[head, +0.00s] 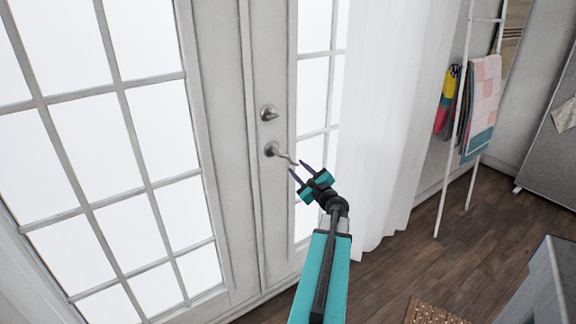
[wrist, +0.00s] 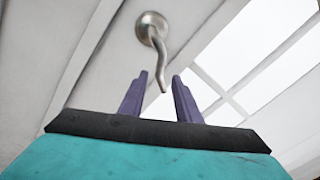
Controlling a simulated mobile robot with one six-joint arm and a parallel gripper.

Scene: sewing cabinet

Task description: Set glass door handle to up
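The glass door handle (head: 281,153) is a silver lever on a round rose, on the white door stile. In the head view its lever points right and slightly down. In the wrist view the handle (wrist: 157,45) is a wavy lever whose free end reaches down toward the space between my fingers. My gripper (head: 298,172) is open, its two purple fingers apart, close to the lever's tip. In the wrist view my gripper (wrist: 160,88) shows both fingertips with a gap between them. I cannot tell whether a finger touches the lever.
A round lock (head: 268,113) sits above the handle. A white curtain (head: 390,120) hangs right of the door. A white ladder rack (head: 456,130) with cloths leans farther right. A grey furniture piece (head: 548,285) stands at lower right.

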